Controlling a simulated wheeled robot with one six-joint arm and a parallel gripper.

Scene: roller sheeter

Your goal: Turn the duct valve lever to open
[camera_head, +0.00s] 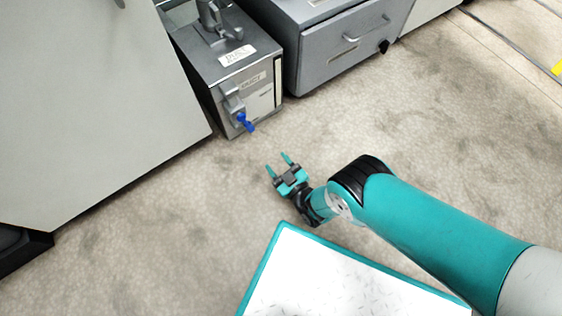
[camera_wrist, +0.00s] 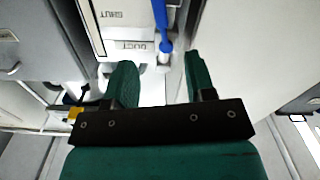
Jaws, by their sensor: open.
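The duct valve's blue lever (camera_head: 244,122) is on the front of a grey metal box (camera_head: 262,98) marked DUCT in the head view. It sits at the box's lower left and points down towards the floor. In the wrist view the blue lever (camera_wrist: 161,22) shows at the top, beyond the gap between the fingers and roughly in line with it. My gripper (camera_head: 278,165) is open and empty, in front of the box and apart from the lever. Its two green fingers also show in the wrist view (camera_wrist: 160,72).
A grey drawer cabinet (camera_head: 345,50) with a handle stands right of the box. A large pale panel (camera_head: 110,100) stands close on its left. The carpeted floor (camera_head: 170,230) in front is clear. My own white-topped base is at the bottom.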

